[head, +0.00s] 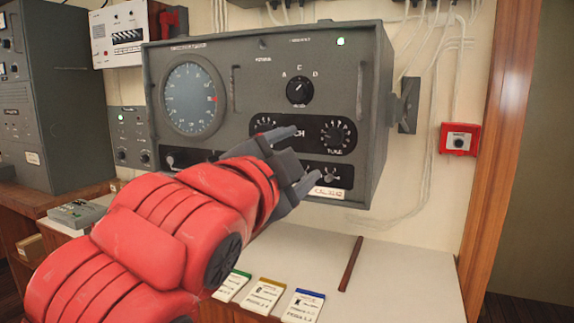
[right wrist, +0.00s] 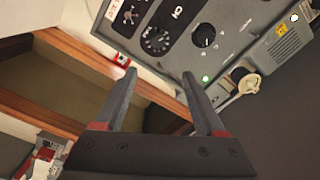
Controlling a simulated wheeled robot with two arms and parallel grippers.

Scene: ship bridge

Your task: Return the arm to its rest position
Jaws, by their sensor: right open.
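My red right arm reaches in from the lower left of the head view. Its dark right gripper (head: 304,158) is in front of the lower right part of a grey radio unit (head: 262,75). The right wrist view shows the gripper (right wrist: 158,85) with its two fingers spread and nothing between them. The radio unit also shows at the top of that view (right wrist: 222,62). Whether a finger touches the panel, I cannot tell. The arm hides part of the unit's lower front. My left gripper is not in view.
A white desk (head: 385,268) below carries several small cards and a dark red stick (head: 351,263). A red wall box (head: 459,138) is at the right, beside a wooden post (head: 502,120). A grey cabinet (head: 62,95) stands at the left. The desk's right part is mostly clear.

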